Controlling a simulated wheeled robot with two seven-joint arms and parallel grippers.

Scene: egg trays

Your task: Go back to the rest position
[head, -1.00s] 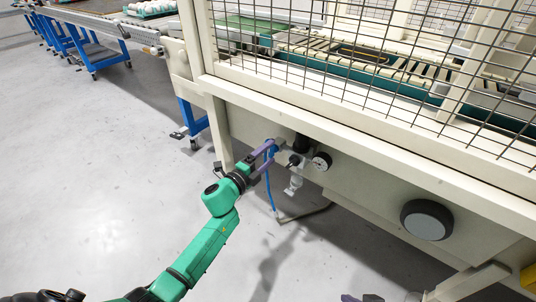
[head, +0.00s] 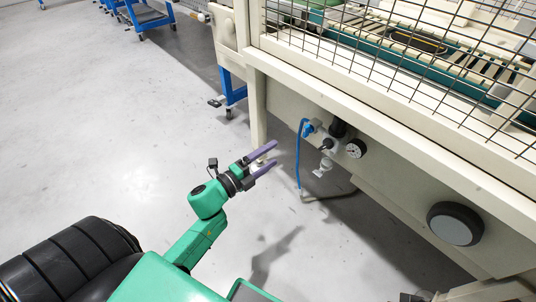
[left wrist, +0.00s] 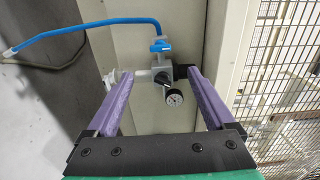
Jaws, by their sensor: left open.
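My left gripper (head: 268,157) has two purple fingers, spread apart with nothing between them. In the head view it is over the floor, left of the air valve unit (head: 329,145) and apart from it. The unit carries a blue hose (head: 299,155), a blue handle and a round gauge (head: 356,148), and is fixed to the machine's lower panel. In the left wrist view the valve unit (left wrist: 160,75) and gauge (left wrist: 174,98) appear beyond and between the open fingers (left wrist: 155,100). My right gripper cannot be made out.
The cream machine frame (head: 400,105) with black wire mesh (head: 480,95) stands to the right. A blue wheeled stand (head: 232,95) is by the machine's leg. The grey floor (head: 110,140) on the left is clear.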

